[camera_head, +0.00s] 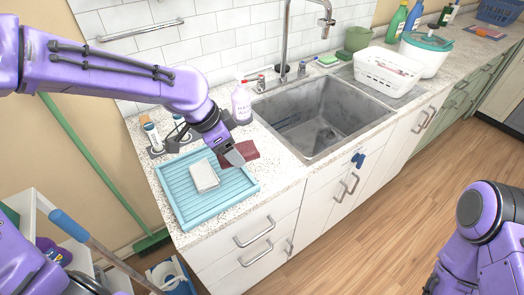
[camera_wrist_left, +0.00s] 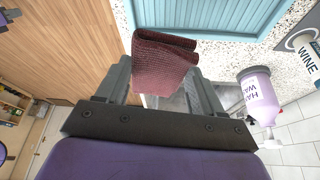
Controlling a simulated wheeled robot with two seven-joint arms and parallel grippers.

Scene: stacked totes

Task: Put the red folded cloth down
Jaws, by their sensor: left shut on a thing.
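The red folded cloth (camera_head: 240,153) is dark red and hangs at my left gripper (camera_head: 236,157), over the right part of the blue tray and the counter beside it. In the left wrist view the cloth (camera_wrist_left: 163,62) sits between the two fingers of the left gripper (camera_wrist_left: 163,82), which is shut on it. The light blue ribbed tray (camera_head: 180,190) lies on the speckled counter; its corner also shows in the left wrist view (camera_wrist_left: 215,15). I cannot tell how high the cloth is above the surface. My right gripper is not in view; only part of my right arm shows.
A white folded cloth (camera_head: 204,175) lies on the tray. A purple hand-wash bottle (camera_head: 241,104) stands behind my left gripper. The grey sink (camera_head: 322,118) is to the right, with a white basket (camera_head: 388,71) beyond it. Bare counter (camera_head: 275,170) lies between tray and sink.

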